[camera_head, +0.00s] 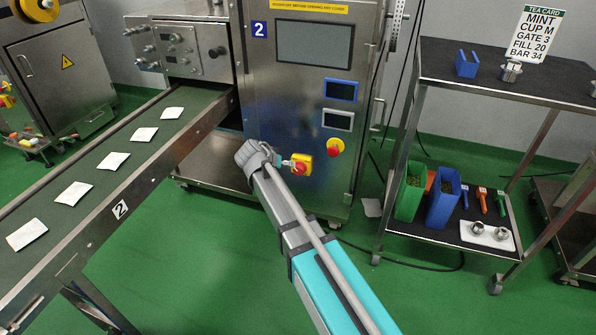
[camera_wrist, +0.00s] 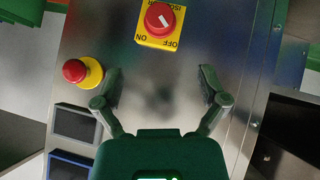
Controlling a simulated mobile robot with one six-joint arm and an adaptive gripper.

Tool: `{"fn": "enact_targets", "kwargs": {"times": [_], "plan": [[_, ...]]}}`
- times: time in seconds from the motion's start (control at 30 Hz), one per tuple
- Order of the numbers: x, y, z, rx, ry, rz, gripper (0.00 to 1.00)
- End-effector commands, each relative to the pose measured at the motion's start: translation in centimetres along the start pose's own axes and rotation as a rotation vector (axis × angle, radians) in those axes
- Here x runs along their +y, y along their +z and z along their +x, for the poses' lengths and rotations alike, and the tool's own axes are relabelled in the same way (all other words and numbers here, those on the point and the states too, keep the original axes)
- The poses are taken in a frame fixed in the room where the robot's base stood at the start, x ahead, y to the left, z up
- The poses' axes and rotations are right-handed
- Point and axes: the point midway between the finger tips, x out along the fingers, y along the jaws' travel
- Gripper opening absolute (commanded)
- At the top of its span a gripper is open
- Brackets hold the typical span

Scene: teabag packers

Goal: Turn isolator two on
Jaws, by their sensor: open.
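Isolator two is a red round knob on a yellow plate (camera_head: 300,165) low on the front of the steel machine marked 2 (camera_head: 259,30). In the wrist view the isolator (camera_wrist: 159,20) is at the top, upside down, with ON at the left and OFF at the right. The knob's white mark slants toward the OFF side. My gripper (camera_wrist: 160,76) is open and empty, its fingers spread in front of the steel panel, apart from the knob.
A red stop button with yellow collar (camera_head: 335,147) sits to the isolator's right, with small screens (camera_head: 341,90) above. A conveyor (camera_head: 120,209) with white teabags runs at the left. A black-shelved trolley (camera_head: 443,72) stands at the right.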

Motion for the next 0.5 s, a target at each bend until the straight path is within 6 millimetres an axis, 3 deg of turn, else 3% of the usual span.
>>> {"fn": "enact_targets", "kwargs": {"times": [0.5], "plan": [[-0.2, 0.2, 5.3, 0.0, 0.001, 0.001, 0.92]]}}
